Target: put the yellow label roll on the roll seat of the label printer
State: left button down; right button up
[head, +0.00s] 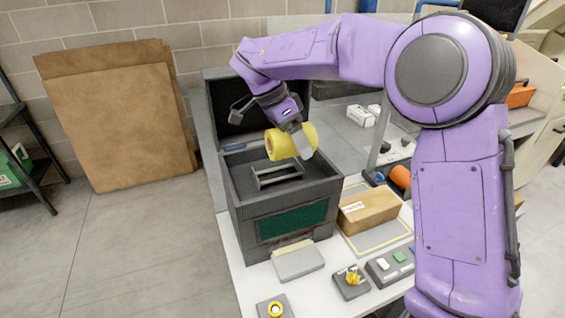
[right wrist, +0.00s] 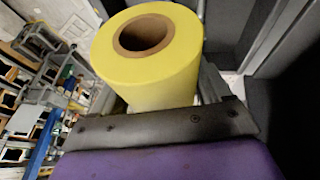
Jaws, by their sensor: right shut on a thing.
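The yellow label roll (head: 284,144) is in my right gripper (head: 301,142), above the open label printer (head: 236,199). My left gripper is not in view.
A brown carton (head: 369,209) and an orange roll (head: 400,177) stand right of the printer. A button box (head: 390,266), a yellow knob (head: 352,278) and a grey pad (head: 298,263) are in front. Cardboard sheets (head: 118,115) lean on the wall at left.

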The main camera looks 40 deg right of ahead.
aim_at(269, 137)
jog(key=w+f, duration=0.1)
jog(key=w+a+f, duration=0.1)
jog(key=f, duration=0.1)
jog(key=shift+w+a+f, duration=0.2)
jog(key=shift+w+f, duration=0.05)
jog(key=shift+w, duration=0.05)
notch_tip(269, 137, down, 3)
jog(key=shift+r, duration=0.1)
jog(key=shift+f, duration=0.25)
jog(key=shift+f, duration=0.15)
jog(key=o, duration=1.2)
jog(key=shift+c, duration=0.2)
jog(key=v, duration=0.8)
jog(key=shift+s+p, duration=0.15)
jog(key=shift+p, duration=0.15)
jog(key=shift+f, duration=0.1)
